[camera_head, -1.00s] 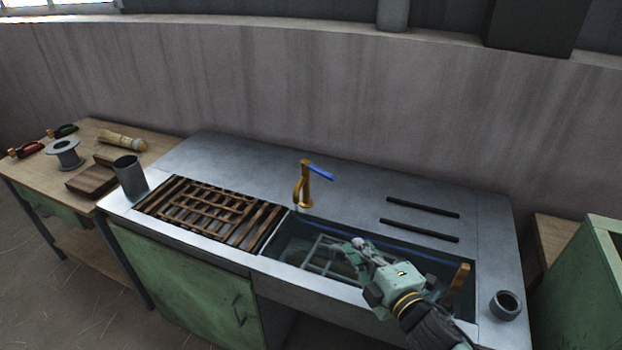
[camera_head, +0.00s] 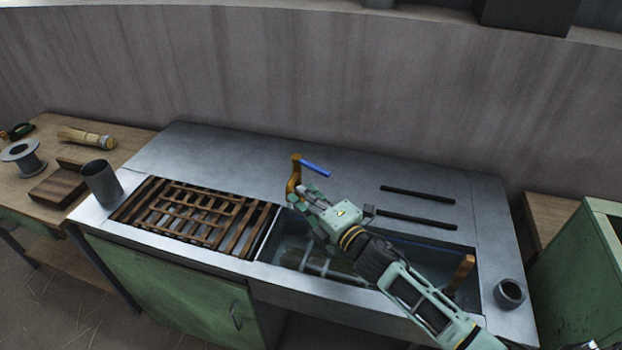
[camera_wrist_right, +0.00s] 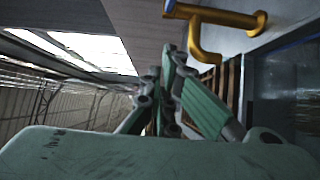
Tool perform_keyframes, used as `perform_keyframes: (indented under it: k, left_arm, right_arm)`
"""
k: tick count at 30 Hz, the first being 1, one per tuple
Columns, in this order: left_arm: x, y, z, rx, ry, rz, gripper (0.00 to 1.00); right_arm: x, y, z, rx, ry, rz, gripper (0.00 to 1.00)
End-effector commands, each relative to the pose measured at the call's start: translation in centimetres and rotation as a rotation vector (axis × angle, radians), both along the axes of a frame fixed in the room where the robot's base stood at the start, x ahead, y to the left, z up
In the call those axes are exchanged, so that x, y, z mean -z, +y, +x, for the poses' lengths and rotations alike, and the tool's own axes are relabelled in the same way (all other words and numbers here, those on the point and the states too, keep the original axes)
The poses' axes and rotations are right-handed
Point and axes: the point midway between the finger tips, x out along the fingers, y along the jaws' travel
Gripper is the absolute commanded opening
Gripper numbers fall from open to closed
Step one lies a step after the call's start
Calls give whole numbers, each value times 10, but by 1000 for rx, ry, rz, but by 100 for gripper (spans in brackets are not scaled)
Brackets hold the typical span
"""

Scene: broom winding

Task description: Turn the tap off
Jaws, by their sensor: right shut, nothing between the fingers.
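The tap (camera_head: 294,176) is a brass spout with a blue lever handle (camera_head: 315,168), standing behind the sink at the middle of the steel counter. The lever points to the right in the head view. My right gripper (camera_head: 304,196) is shut and empty, close beside the tap on its front right, below the lever. In the right wrist view the brass tap (camera_wrist_right: 215,20) shows at the top, near the closed fingers (camera_wrist_right: 168,60) but apart from them. The blue lever does not show clearly there. My left gripper is not in view.
The sink basin (camera_head: 284,244) lies under my right arm, with a wooden-handled thing (camera_head: 464,270) at its right end. A slatted wooden rack (camera_head: 190,215) is left of it. A grey cup (camera_head: 101,183) and a dark ring-shaped pot (camera_head: 509,292) stand at the counter's ends. Two black bars (camera_head: 417,194) lie behind.

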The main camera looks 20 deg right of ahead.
Motion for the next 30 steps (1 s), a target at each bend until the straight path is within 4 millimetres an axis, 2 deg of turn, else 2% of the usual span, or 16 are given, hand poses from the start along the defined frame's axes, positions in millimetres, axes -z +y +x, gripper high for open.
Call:
perform_keyframes:
  k: [3, 8, 13, 21, 30]
  left_arm:
    - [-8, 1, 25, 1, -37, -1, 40]
    - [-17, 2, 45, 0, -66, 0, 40]
    - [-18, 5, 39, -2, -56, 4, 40]
    - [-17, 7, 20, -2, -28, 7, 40]
    - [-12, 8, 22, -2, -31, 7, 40]
  right_arm:
    - [-2, 3, 20, 2, 1, 0, 0]
    - [-1, -18, 31, 1, 1, -1, 0]
    - [0, -27, 36, 1, 1, 0, 0]
    - [1, -28, 37, 0, 1, 1, 0]
    - [1, -36, 40, -65, -5, -7, 0]
